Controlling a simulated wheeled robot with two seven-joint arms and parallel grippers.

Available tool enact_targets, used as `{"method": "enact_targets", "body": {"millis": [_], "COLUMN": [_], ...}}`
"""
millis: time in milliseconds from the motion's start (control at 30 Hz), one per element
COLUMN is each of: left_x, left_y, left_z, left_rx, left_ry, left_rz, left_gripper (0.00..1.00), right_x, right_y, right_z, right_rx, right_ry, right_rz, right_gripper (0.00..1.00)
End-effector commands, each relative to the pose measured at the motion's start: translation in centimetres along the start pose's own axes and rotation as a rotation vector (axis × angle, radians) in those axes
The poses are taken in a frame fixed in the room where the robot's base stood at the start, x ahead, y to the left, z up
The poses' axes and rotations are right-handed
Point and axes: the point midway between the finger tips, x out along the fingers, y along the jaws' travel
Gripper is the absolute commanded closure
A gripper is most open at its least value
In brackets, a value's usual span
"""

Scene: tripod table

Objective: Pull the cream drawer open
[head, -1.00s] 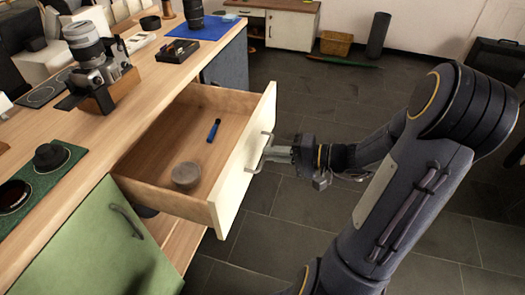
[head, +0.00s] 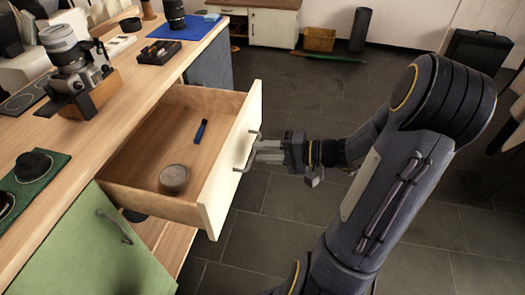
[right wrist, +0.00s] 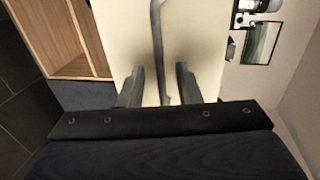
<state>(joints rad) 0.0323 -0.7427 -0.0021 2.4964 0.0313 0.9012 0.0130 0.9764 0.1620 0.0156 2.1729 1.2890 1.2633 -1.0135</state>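The cream drawer (head: 232,165) stands pulled well out of the wooden counter in the head view, its inside open to sight. A grey bar handle (head: 247,152) is on its cream front. My right gripper (head: 262,150) is at the handle, outside the front. In the right wrist view, its two fingers (right wrist: 160,84) are apart, with the handle (right wrist: 157,45) between them and a gap on both sides. My left gripper is not in view.
A round grey container (head: 174,178) and a blue object (head: 201,131) lie in the drawer. A green cabinet door (head: 120,245) is at lower left. A camera (head: 75,65) stands on the counter (head: 140,90). Tiled floor (head: 310,225) beyond the drawer front is clear.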

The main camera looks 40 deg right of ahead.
Motion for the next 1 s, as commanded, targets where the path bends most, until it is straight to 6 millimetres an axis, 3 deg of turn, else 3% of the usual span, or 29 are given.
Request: {"method": "enact_targets", "body": {"millis": [400, 1000], "left_x": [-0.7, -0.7], "left_y": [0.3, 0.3], "left_z": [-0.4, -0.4], "left_rx": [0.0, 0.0], "left_ry": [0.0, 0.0], "left_rz": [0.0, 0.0], "left_gripper": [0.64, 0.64], "right_x": [-6.4, -7.1], "right_y": [-0.1, 0.0], "right_z": [0.0, 0.0], "right_rx": [0.0, 0.0], "right_ry": [0.003, 0.0], "right_rz": [0.001, 0.0], "right_gripper": [0.69, 0.69]}}
